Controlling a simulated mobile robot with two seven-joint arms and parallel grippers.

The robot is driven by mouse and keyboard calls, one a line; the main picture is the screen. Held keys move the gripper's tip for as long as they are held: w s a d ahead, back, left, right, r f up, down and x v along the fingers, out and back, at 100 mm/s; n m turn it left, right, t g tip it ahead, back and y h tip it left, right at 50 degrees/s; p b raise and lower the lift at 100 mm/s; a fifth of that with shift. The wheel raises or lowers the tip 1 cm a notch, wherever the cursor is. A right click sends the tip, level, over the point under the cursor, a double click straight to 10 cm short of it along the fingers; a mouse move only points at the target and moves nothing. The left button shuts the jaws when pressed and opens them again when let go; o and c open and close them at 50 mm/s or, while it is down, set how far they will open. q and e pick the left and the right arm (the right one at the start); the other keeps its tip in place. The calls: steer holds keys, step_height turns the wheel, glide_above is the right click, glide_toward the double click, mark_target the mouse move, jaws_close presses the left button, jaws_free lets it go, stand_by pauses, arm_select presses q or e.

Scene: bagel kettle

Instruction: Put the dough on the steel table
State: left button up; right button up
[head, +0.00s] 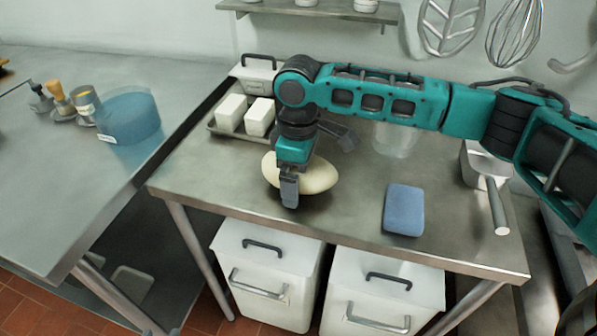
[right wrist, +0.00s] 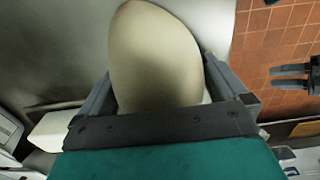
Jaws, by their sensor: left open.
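The pale, rounded dough (head: 318,177) is over the steel table (head: 340,215) in the head view, with a dark shadow close beneath it. My right gripper (head: 316,168) reaches down around it, one finger at its front and one behind. In the right wrist view the dough (right wrist: 155,60) fills the space between the two fingers. I cannot tell whether they press on it or whether its underside touches the table. My left gripper (right wrist: 290,76) shows small in the right wrist view, open and empty, apart from the dough.
A blue sponge (head: 404,210) lies right of the dough. A tray (head: 213,128) with white blocks stands behind left, a clear container (head: 396,140) behind, and a metal scoop (head: 497,205) at the right. Bare tabletop lies left and front. White bins stand below.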

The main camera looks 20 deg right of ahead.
steer(key=shift+r, duration=0.1)
step_height(320, 180, up, 12)
steer(key=shift+r+p, duration=0.1)
steer(key=shift+p, duration=0.5)
